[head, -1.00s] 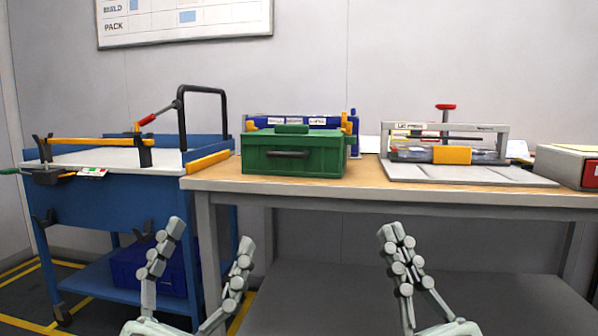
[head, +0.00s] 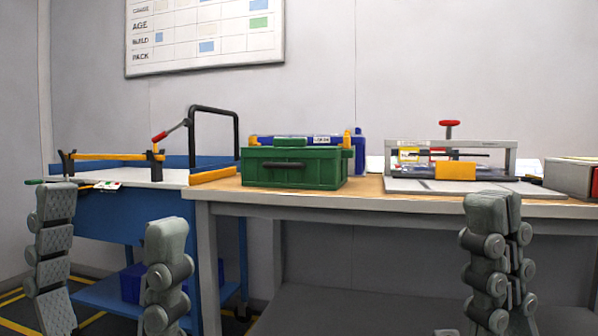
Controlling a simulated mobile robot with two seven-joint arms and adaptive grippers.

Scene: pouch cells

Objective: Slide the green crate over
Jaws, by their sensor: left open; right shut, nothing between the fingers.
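The green crate (head: 293,172) sits upright on the left end of the wooden-topped table, with a dark handle on its front. My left gripper (head: 112,215) is open and empty, with its two fingers apart in front of the blue cart. My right gripper (head: 492,205) is shut and empty, with its fingers together in front of the table's right part. Both grippers are apart from the crate.
A blue case (head: 358,152) stands behind the crate. A press (head: 450,160) and a red and grey box (head: 572,178) stand on the table to the right. Bare tabletop (head: 365,190) lies between crate and press. The blue cart (head: 110,215) adjoins the table's left.

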